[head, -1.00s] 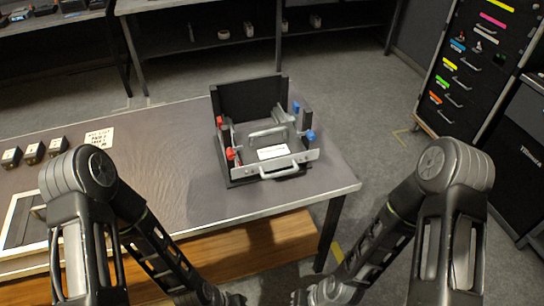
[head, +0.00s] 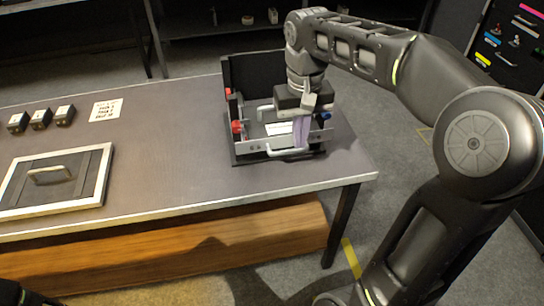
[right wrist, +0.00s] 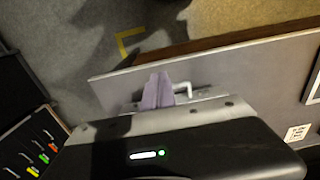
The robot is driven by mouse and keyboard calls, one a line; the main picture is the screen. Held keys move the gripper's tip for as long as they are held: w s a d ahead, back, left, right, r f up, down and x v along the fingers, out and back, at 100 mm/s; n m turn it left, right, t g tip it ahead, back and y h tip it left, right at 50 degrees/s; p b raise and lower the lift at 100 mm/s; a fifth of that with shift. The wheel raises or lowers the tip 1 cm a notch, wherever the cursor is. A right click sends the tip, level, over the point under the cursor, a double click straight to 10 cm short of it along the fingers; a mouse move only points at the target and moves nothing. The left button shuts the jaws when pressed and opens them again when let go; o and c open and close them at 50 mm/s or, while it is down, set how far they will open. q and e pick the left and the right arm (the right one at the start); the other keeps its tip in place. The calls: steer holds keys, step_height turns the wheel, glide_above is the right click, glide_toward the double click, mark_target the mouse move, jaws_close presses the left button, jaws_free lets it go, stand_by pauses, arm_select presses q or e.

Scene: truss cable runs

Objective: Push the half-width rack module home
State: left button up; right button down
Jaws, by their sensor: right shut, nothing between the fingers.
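The rack module, with a grey front panel (head: 256,148), a front handle and a white label (head: 277,128), sits in a black open rack frame (head: 243,72) on the table. My right gripper (head: 300,149) points down at the right part of the front panel, its purple fingers together and empty. It hides part of the front handle and panel. In the right wrist view the fingers (right wrist: 157,90) are beside the pale handle (right wrist: 182,88); I cannot tell whether they touch it. My left gripper is not in view.
Red knobs (head: 237,127) stand on the frame's left side and a blue knob (head: 326,116) on its right. A framed panel with a handle (head: 95,187), several small black blocks (head: 40,119) and a paper note (head: 105,110) lie on the left. The middle of the table (head: 170,140) is clear.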

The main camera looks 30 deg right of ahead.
steer(key=shift+f, duration=0.1)
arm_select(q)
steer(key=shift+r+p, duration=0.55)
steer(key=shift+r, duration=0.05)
arm_select(e)
steer(key=w+d+f, duration=0.1)
steer(key=w+f, duration=0.2)
steer(key=f, duration=0.7)
steer(key=shift+w+d, duration=0.2)
steer(key=shift+w, duration=0.2)
